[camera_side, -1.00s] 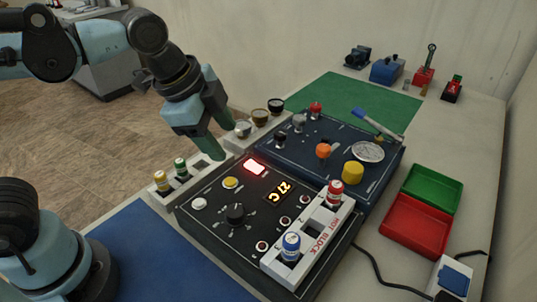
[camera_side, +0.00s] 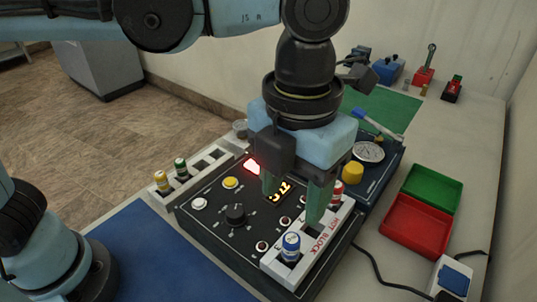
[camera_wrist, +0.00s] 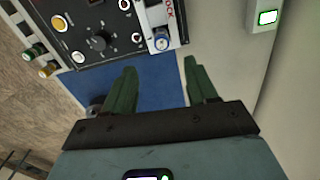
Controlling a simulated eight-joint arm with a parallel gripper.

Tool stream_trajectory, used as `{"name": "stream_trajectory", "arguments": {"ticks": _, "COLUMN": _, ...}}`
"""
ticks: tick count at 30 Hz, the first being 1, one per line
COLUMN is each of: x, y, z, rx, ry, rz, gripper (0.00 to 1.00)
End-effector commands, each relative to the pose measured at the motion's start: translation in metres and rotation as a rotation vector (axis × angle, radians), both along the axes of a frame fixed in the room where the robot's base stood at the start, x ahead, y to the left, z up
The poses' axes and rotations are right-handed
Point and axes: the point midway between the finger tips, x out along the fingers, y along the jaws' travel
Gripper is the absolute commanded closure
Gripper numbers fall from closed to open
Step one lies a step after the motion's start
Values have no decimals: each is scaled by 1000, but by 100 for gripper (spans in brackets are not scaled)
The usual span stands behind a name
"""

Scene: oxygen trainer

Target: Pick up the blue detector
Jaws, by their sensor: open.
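A small white vial with a blue cap and label (camera_side: 291,246), seemingly the blue detector, stands upright in the near end of the white hot block (camera_side: 324,229). My gripper (camera_side: 293,206) is open and empty above the panel and hot block, above and behind the blue vial in the side view. In the wrist view the blue vial (camera_wrist: 161,41) shows just beyond my fingertips (camera_wrist: 160,66), roughly centred between them and apart from both. A red-capped vial (camera_side: 336,190) stands at the block's far end, partly hidden by my finger.
The black panel has a lit display (camera_side: 279,192) and knob (camera_side: 235,215). Yellow and green vials (camera_side: 181,168) stand in a rack at left. Red tray (camera_side: 415,226) and green tray (camera_side: 432,188) lie at right. A blue mat (camera_side: 165,265) is clear in front.

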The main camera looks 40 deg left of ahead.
Motion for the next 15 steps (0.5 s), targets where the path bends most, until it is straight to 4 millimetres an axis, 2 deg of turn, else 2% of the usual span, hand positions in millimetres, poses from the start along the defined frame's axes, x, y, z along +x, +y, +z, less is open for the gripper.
{"name": "stream_trajectory", "arguments": {"ticks": 3, "x": 0, "y": 0, "z": -19, "rx": -1, "ry": -1, "rz": 3, "gripper": 43}}
{"name": "stream_trajectory", "arguments": {"ticks": 9, "x": 1, "y": 0, "z": -46, "rx": -1, "ry": -1, "rz": 5, "gripper": 43}}
{"name": "stream_trajectory", "arguments": {"ticks": 15, "x": 0, "y": 0, "z": -56, "rx": -1, "ry": -1, "rz": 5, "gripper": 43}}
